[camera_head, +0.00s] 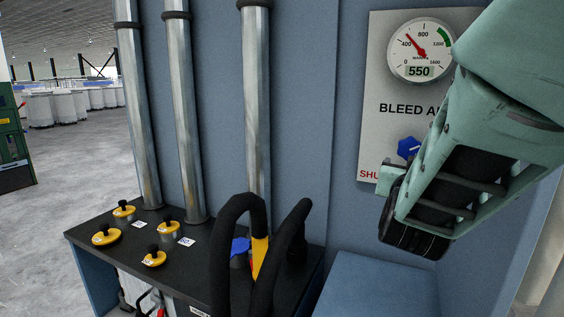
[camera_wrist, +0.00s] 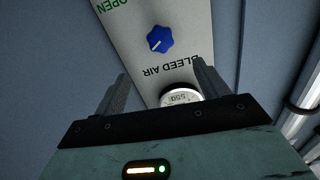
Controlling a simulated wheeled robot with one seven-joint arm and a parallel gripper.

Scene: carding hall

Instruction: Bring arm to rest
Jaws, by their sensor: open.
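My arm (camera_head: 480,150) reaches in from the upper right in the head view, in front of the blue wall and over part of the bleed air panel (camera_head: 385,85). My gripper (camera_wrist: 160,70) is open in the wrist view, its two fingers apart with nothing between them. The fingertips are not clear in the head view. Beyond the fingers is the blue knob (camera_wrist: 160,40), which also shows beside my arm in the head view (camera_head: 408,148). The gripper appears apart from it. The round gauge (camera_head: 421,50) reads 550; it also shows between the fingers in the wrist view (camera_wrist: 180,98).
A black bench top (camera_head: 205,262) holds several yellow fittings with black knobs. Thick black hoses (camera_head: 228,240) stand at its right, by a second blue knob (camera_head: 240,246). Metal pipes (camera_head: 185,120) rise behind. Open grey floor (camera_head: 75,180) lies left, with a green machine (camera_head: 14,140).

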